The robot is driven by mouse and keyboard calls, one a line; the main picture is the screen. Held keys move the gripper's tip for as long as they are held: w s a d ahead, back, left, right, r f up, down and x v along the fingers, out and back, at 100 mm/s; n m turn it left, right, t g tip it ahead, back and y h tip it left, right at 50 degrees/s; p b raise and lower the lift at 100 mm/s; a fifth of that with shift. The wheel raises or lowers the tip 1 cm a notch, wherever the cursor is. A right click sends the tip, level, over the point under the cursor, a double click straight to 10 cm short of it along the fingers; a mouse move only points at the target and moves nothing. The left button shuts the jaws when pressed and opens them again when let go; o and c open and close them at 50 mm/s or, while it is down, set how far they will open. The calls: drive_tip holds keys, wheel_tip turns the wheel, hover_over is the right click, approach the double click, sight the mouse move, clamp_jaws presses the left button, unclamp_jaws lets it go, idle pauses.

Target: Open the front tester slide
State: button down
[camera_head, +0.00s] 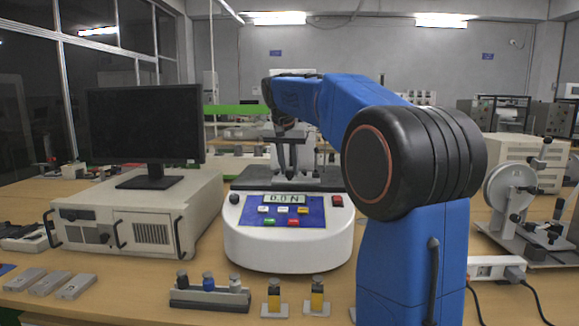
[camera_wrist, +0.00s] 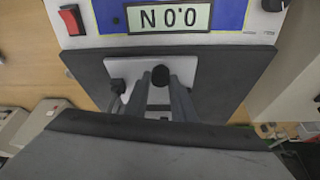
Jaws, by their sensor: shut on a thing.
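The tester (camera_head: 288,245) is a white rounded machine with a blue panel and a display (camera_head: 285,199) reading 0.0 N. Its dark top plate also shows in the wrist view (camera_wrist: 235,75), with the display upside down above it. A pale slide plate (camera_wrist: 205,70) lies on the dark plate and carries a round black knob (camera_wrist: 160,75). My gripper (camera_head: 287,170) reaches down over the tester from behind the blue arm. In the wrist view its fingers (camera_wrist: 160,92) are shut on the knob from both sides. The slide's far part is hidden behind my gripper.
A monitor (camera_head: 145,125) stands on a beige computer case (camera_head: 135,215) left of the tester. A dark rack with small bottles (camera_head: 210,297) and two yellow-filled samples (camera_head: 274,298) stand in front. A test device (camera_head: 525,205) and a power strip (camera_head: 495,268) are at right.

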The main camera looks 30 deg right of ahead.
drive_tip(key=s+a, duration=0.1)
drive_tip(key=s, duration=0.1)
drive_tip(key=s+a, duration=0.1)
drive_tip(key=s, duration=0.1)
drive_tip(key=s+a, duration=0.2)
drive_tip(key=shift+w, duration=0.1)
drive_tip(key=c, duration=1.5)
unclamp_jaws()
drive_tip(key=v, duration=1.7)
drive_tip(key=shift+a+r, duration=0.1)
drive_tip(key=shift+r, duration=0.1)
